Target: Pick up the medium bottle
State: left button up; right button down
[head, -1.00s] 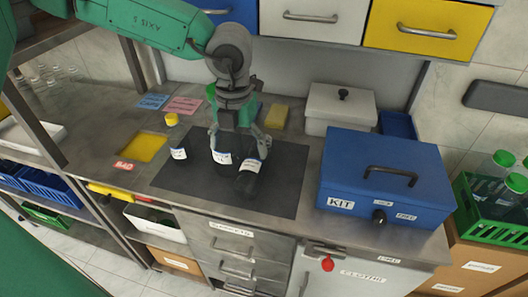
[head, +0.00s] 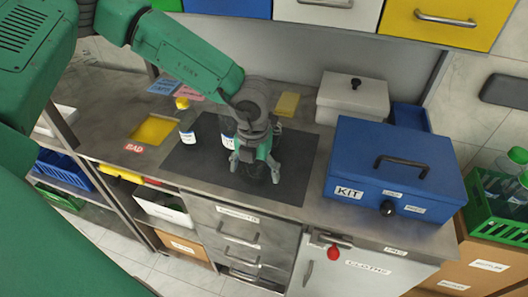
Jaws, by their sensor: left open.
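A yellow-capped bottle (head: 187,125) stands at the left, clear of my arm. A second bottle (head: 227,132) stands to its right, its top hidden behind my wrist. My left gripper (head: 255,168) is open, pointing down over the mat's front right part. I cannot tell which bottle is the medium one. My right gripper is out of view.
A blue KIT box (head: 350,165) stands right of the mat, with a white lidded box (head: 345,98) behind it. A yellow pad (head: 157,129) beside a BAD label lies at the left. A yellow sponge (head: 288,103) lies behind the mat. Drawers hang above.

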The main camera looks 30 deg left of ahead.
pick_arm(q)
jog(key=shift+w+d+f, duration=0.1)
jog(key=shift+f, duration=0.4)
jog(key=shift+a, duration=0.25)
jog(key=c, duration=1.2)
jog(key=shift+d, duration=0.1)
